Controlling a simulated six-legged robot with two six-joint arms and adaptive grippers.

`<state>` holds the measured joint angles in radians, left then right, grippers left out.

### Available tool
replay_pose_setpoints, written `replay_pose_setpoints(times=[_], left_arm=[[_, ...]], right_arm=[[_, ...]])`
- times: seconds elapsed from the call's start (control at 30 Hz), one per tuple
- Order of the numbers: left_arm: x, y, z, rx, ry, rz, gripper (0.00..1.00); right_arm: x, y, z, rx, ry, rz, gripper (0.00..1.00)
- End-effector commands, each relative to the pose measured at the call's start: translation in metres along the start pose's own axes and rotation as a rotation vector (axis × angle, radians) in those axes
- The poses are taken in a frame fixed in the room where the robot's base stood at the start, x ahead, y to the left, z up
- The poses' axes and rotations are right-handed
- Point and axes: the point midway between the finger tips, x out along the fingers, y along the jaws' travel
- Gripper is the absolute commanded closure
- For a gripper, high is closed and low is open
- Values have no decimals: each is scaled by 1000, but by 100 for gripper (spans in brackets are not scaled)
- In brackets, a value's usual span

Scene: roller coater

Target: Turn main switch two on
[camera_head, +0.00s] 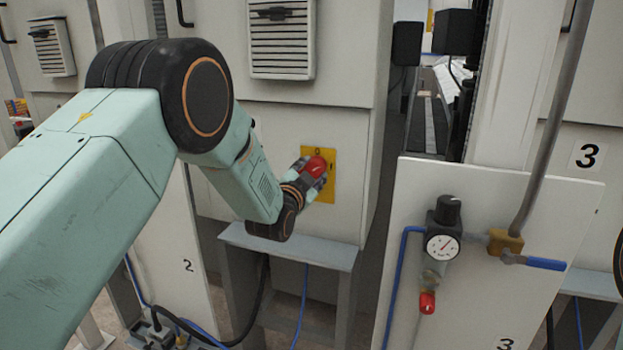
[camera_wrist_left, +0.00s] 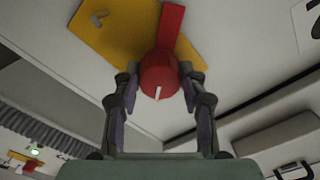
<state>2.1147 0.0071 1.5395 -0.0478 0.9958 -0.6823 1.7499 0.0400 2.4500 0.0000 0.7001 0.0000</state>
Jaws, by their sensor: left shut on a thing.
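Main switch two is a red rotary knob (camera_head: 315,167) on a yellow plate (camera_head: 331,182), on the front of the light grey cabinet. In the left wrist view the red knob (camera_wrist_left: 159,76) has a white mark on its face and a red bar behind it, over the yellow plate (camera_wrist_left: 112,30). My left gripper (camera_head: 312,178) is at the plate. In the left wrist view its fingers (camera_wrist_left: 160,88) are on both sides of the knob and closed on it. The knob's far side is hidden. My right gripper is not in view.
A vented grille (camera_head: 282,38) is above the switch, and a grey metal stand (camera_head: 290,246) is below it. To the right, a white panel carries a pressure gauge (camera_head: 443,246) and a blue-handled valve (camera_head: 545,263). Cables run below on the floor.

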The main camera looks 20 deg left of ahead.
Motion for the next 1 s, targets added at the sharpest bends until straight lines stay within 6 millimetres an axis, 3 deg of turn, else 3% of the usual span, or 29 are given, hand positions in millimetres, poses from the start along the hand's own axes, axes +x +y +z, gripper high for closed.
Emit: replay_pose_setpoints(times=[0.5,1.0], left_arm=[[0,-1,-1,449,3,-3,90],[0,-2,-1,647,2,-1,90]], right_arm=[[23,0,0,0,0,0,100],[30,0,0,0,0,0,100]])
